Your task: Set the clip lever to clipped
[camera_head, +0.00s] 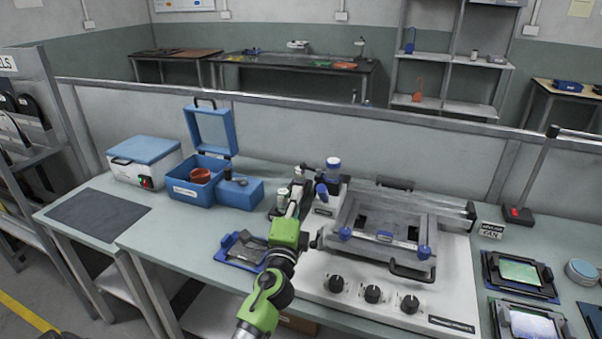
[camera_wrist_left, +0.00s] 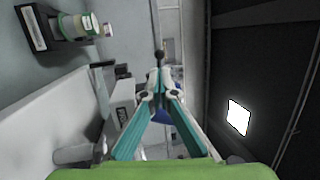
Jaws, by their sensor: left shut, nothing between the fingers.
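My left gripper (camera_head: 299,180) reaches up from the front, in front of the left back of a grey machine (camera_head: 460,300) with a hinged frame (camera_head: 390,212). In the left wrist view its fingers (camera_wrist_left: 159,92) meet at the tips with nothing between them. A thin stem with a black ball knob (camera_wrist_left: 159,54) shows just beyond the tips; I cannot tell whether they touch, or whether this is the clip lever. Blue clamp knobs (camera_head: 345,233) sit on the frame's front edge. My gripper hides part of the machine's left side. My right gripper is not visible.
A blue open case (camera_head: 195,192) and a white-blue box (camera_head: 145,162) stand at the left. A blue tray (camera_head: 240,248) lies left of my arm. Tablet-like devices (camera_head: 520,271) lie at the right.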

